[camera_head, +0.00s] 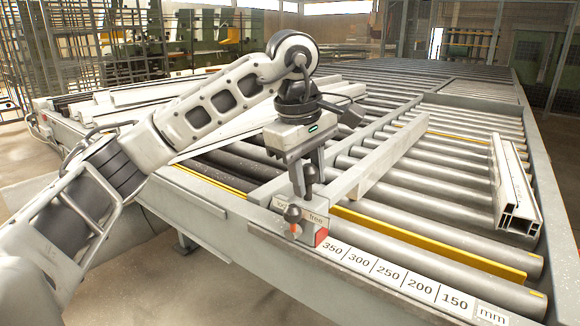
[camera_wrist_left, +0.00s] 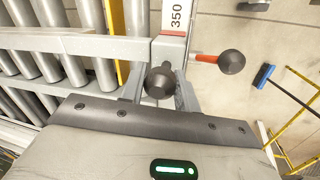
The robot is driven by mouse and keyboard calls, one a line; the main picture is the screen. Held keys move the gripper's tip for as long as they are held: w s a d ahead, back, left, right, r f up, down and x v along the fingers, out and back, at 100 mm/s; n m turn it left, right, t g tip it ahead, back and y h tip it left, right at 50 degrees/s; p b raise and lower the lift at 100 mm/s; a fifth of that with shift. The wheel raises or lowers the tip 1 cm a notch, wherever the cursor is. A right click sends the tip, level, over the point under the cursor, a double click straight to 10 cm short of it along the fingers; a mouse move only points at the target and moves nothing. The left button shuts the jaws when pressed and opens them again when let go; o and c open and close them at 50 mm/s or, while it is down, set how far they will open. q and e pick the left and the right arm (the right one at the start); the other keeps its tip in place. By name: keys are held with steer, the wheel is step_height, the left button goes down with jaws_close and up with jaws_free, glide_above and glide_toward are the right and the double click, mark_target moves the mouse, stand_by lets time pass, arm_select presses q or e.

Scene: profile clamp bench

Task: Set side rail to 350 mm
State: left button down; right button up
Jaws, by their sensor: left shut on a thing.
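The side rail (camera_head: 375,165) is a long grey bar lying over the rollers, with its near end at the clamp carriage (camera_head: 313,225). It also shows in the left wrist view (camera_wrist_left: 85,46). The carriage stands at the left end of the scale (camera_head: 376,271), beside the 350 mark; its exact reading is hard to tell. My left gripper (camera_head: 308,176) is shut on the carriage's black ball knob (camera_wrist_left: 160,82). The red clamp lever (camera_wrist_left: 205,58) with its dark ball end points outward from the bench. Labels read "free" and a partly hidden word. My right gripper is not in view.
A white profile (camera_head: 515,185) lies on the rollers at the right. More pale profiles (camera_head: 150,95) lie at the back left. A yellow strip (camera_head: 430,243) runs between the rollers. Rollers between the rail and the right profile are clear.

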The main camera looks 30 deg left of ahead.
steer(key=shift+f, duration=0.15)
arm_select(q)
steer(key=c, duration=1.1)
jaws_free()
steer(key=shift+r, duration=0.15)
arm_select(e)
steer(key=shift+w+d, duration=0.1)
arm_select(q)
steer(key=s+r+p, duration=0.1)
steer(key=r, duration=0.4)
steer(key=s+r+p, duration=0.1)
steer(key=r, duration=0.4)
steer(key=s+r, duration=0.1)
steer(key=r, duration=0.4)
steer(key=shift+a+r+p, duration=0.2)
steer(key=shift+a+p, duration=0.2)
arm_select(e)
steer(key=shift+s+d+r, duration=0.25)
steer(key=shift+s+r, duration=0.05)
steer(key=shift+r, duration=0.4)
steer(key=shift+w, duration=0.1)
